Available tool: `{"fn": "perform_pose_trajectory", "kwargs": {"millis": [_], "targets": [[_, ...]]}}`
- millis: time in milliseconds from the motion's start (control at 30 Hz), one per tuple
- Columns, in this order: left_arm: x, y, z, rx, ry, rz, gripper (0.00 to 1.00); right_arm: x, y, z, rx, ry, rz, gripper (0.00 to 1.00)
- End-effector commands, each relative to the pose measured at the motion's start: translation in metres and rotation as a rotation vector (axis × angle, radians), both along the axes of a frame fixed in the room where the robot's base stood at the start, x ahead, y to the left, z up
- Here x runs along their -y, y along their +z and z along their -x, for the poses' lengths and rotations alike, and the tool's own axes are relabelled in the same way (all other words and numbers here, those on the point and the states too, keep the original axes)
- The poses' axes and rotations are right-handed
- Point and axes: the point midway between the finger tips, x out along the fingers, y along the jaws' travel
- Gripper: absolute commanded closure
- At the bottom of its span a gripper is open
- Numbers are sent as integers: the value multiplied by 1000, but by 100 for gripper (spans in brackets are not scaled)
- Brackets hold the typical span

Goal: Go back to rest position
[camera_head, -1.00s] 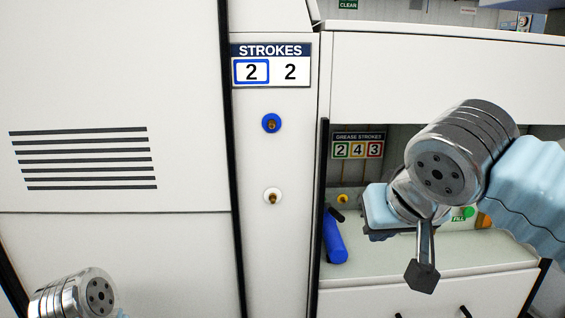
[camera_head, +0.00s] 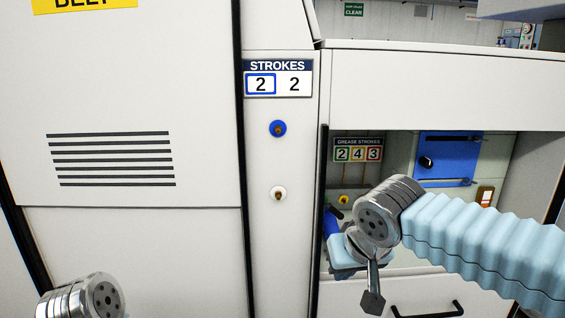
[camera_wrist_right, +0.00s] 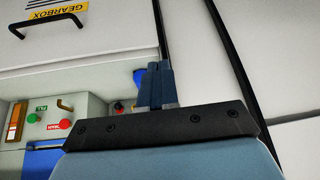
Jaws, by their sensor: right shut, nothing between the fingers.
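My right gripper (camera_head: 373,300) hangs in front of the open bay at the lower right of the head view, with its arm in a light blue sleeve coming in from the right. Its fingers also show in the right wrist view (camera_wrist_right: 158,84), closed together with nothing between them. It looks apart from the panels around it. My left arm shows only as a metal wrist joint at the lower left of the head view; its gripper is out of the frame.
A white panel carries a STROKES sign (camera_head: 278,78), a blue-ringed fitting (camera_head: 278,129) and a white-ringed fitting (camera_head: 278,194). The bay holds a GREASE STROKES sign (camera_head: 358,149), a blue door (camera_head: 450,157) and a blue cylinder (camera_head: 331,222), partly hidden. A drawer handle (camera_head: 428,311) lies below.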

Motion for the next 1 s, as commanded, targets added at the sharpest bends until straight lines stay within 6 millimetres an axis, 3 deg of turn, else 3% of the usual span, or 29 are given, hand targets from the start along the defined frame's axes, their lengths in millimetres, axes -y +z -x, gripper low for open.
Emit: {"fn": "perform_pose_trajectory", "kwargs": {"millis": [167, 267, 333, 400, 500, 600, 700, 800, 1000], "targets": [[1, 15, 0, 0, -2, 1, 57, -17, -78, -21, -114, 55, -47, 100], [2, 25, 1, 0, -4, 2, 57, -25, -144, -24, -201, 73, -103, 100], [3, 34, 1, -1, -6, 3, 57, -28, -201, -17, -272, 68, -161, 100], [4, 44, 2, -1, -7, 4, 57, -26, -260, 2, -338, 38, -222, 100], [5, 56, 2, -1, -9, 5, 57, -18, -329, 42, -411, -37, -290, 100], [6, 65, 3, -1, -12, 6, 57, -8, -375, 86, -457, -118, -317, 100], [7, 70, 3, -2, -13, 6, 57, 1, -400, 120, -483, -178, -319, 100], [7, 71, 3, -1, -14, 7, 57, 6, -412, 138, -494, -210, -312, 100], [7, 70, 3, -1, -14, 7, 57, 8, -417, 143, -492, -219, -309, 100]]}}
